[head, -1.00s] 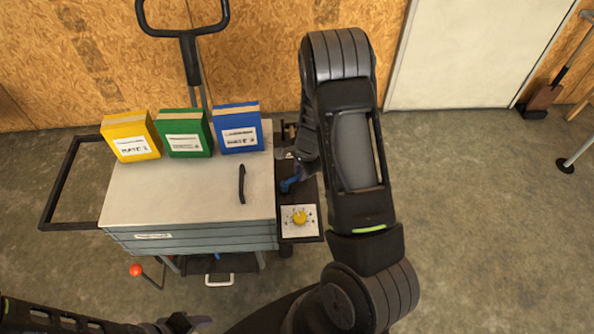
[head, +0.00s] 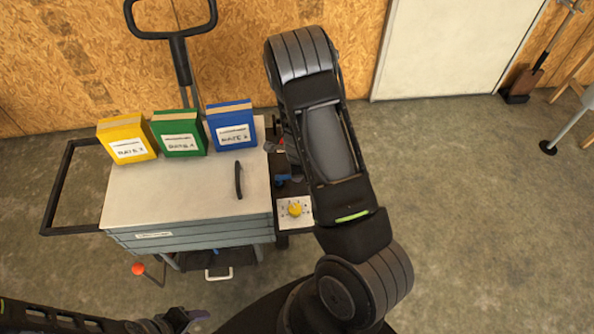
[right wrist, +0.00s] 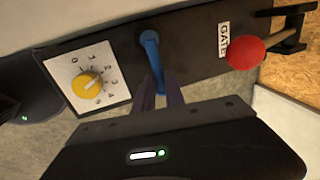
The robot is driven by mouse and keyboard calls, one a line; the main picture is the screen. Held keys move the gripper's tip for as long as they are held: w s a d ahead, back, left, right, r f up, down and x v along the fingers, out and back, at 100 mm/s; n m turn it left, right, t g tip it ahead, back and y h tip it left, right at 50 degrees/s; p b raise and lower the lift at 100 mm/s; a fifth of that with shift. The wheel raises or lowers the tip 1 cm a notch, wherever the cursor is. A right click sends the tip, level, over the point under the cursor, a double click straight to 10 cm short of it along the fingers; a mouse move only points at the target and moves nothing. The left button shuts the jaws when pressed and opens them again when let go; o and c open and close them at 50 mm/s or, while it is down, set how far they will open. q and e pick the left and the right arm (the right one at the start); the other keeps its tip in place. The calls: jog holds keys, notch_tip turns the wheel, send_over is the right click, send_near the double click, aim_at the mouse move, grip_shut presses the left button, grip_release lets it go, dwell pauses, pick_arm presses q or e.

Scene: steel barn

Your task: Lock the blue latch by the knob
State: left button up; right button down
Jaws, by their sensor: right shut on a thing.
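The blue latch (right wrist: 150,48) is a blue bar on the dark side panel, with its lower end between my right gripper's fingers (right wrist: 160,90) in the right wrist view. My right gripper is shut on that end; the fingers hide part of it. In the head view a small bit of the blue latch (head: 281,181) shows beside my right arm, which hides most of the panel and the gripper. My left gripper (head: 188,318) is at the bottom edge of the head view, away from the cart, and its jaws are unclear.
A yellow dial (right wrist: 87,84) on a white plate and a red knob (right wrist: 245,52) by a "GATE" label flank the latch. Yellow (head: 127,140), green (head: 180,133) and blue (head: 231,127) boxes stand on the cart lid (head: 180,190). Floor right of the cart is clear.

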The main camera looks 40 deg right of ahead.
jog(key=c, duration=1.7)
grip_release()
jog(key=shift+r, duration=0.15)
notch_tip(320, 180, up, 7)
jog(key=s+a+p, duration=0.1)
jog(key=shift+s+r, duration=0.15)
jog(key=shift+r, duration=0.05)
